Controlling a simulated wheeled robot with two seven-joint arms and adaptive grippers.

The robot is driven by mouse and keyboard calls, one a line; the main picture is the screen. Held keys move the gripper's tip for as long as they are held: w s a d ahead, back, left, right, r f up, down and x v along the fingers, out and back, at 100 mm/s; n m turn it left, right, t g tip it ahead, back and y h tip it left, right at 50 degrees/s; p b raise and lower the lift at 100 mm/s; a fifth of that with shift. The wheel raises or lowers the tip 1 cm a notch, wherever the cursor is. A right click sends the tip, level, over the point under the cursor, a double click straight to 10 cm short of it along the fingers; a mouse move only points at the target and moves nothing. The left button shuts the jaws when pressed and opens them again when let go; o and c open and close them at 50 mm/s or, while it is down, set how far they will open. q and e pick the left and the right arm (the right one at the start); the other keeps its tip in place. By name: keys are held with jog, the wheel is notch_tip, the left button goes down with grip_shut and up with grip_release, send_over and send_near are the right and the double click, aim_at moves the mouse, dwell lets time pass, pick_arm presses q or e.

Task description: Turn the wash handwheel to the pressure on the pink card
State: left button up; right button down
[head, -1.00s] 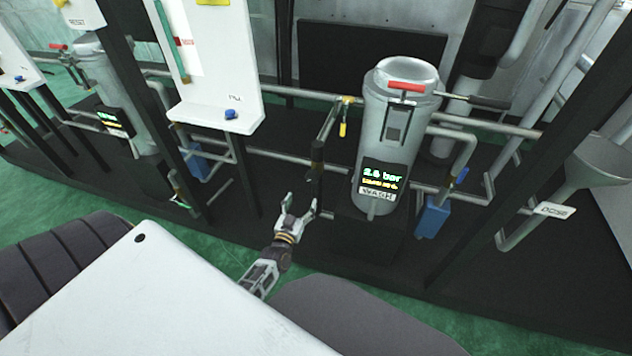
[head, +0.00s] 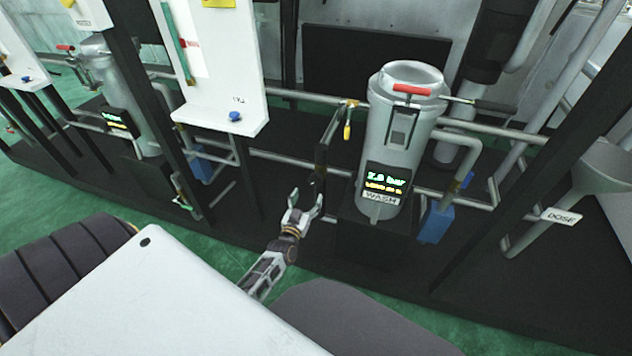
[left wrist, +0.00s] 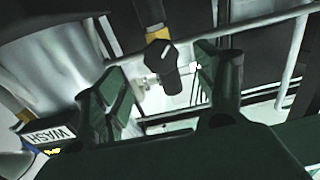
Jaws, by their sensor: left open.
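The wash vessel (head: 397,120) is a grey cylinder. Its display (head: 385,181) shows green digits that look like 2.8 bar, above a WASH label (head: 380,199). My left gripper (head: 305,202) is open, left of the vessel and close to a dark upright pipe part. In the left wrist view a black knob-like part (left wrist: 162,62), perhaps the handwheel, shows between the spread fingers (left wrist: 165,95); no contact is visible. I see no pink card. My right gripper is not in view.
A white board (head: 218,100) with a blue knob (head: 235,117) stands left of the vessel. A yellow-handled valve (head: 348,128), pipes and a blue box (head: 435,223) surround it. A DOSE funnel (head: 605,165) is at right. A white tabletop (head: 150,300) is in front.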

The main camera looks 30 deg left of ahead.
aim_at(315, 183)
pick_arm(q)
jog(key=x, duration=0.3)
jog(key=shift+w+b, duration=0.15)
jog(key=shift+b, duration=0.15)
jog(key=shift+x, duration=1.15)
jog(key=shift+b+x, duration=0.5)
jog(key=shift+x, duration=0.55)
jog(key=shift+b+x, duration=0.3)
jog(key=shift+x, duration=0.8)
jog(key=shift+w, duration=0.1)
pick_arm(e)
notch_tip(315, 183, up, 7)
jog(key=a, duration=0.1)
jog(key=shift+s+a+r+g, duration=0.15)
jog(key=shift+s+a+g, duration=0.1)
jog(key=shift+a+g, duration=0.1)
pick_arm(q)
jog(key=c, duration=0.9)
jog(key=shift+c, duration=0.7)
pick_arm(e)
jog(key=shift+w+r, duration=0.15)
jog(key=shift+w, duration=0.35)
